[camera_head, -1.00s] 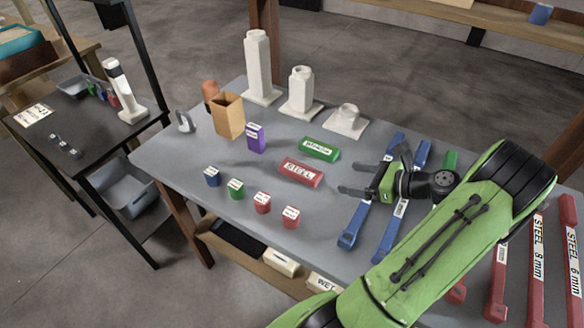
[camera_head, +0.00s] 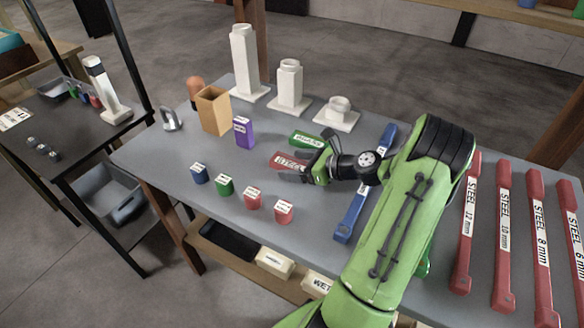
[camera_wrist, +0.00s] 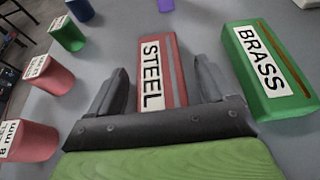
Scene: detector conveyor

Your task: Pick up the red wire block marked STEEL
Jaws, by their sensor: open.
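The red wire block marked STEEL (camera_head: 284,162) lies flat on the grey table, and my gripper hides its right part in the head view. In the wrist view the red block (camera_wrist: 176,62) lies ahead, its near end between the two open fingers. My gripper (camera_head: 289,165) is open, with a finger on either side of the block; it also shows in the wrist view (camera_wrist: 162,92). I cannot tell whether a finger touches the block. The green block marked BRASS (camera_wrist: 265,75) lies just right of the right finger, and in the head view behind the red block (camera_head: 306,140).
Small blue, green and red labelled blocks (camera_head: 253,198) stand along the table's front left. A purple block (camera_head: 243,132) and an open tan box (camera_head: 213,110) stand further back. White posts (camera_head: 289,88) line the back edge. Long red STEEL bars (camera_head: 503,240) lie at right.

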